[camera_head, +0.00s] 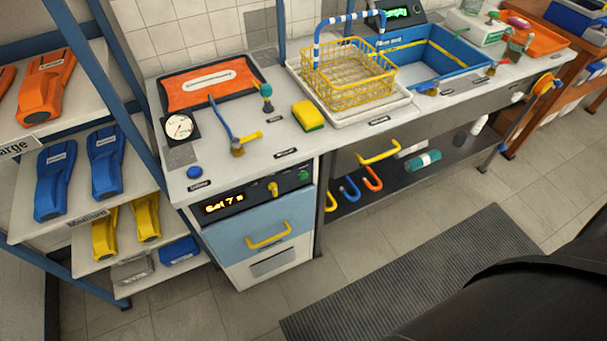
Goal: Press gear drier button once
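A drier-like unit with a light blue drawer front (265,245) stands at the left end of the counter. Its dark panel carries a lit display (224,204) reading about "Set 7 s", a yellow knob (272,188) and a small green button (303,175). A round blue button (194,172) sits on the counter top above the panel, with a small label beside it that is too small to read. I cannot tell from the labels which one is the gear drier button. Neither of my grippers is in view.
A shelf rack (75,205) with orange, blue and yellow items stands close on the left. On the counter are a gauge (179,127), an orange tray (208,84), a sponge (308,116), a yellow basket (348,72) and a blue sink (440,55). The floor in front is clear, with a grey mat (430,275).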

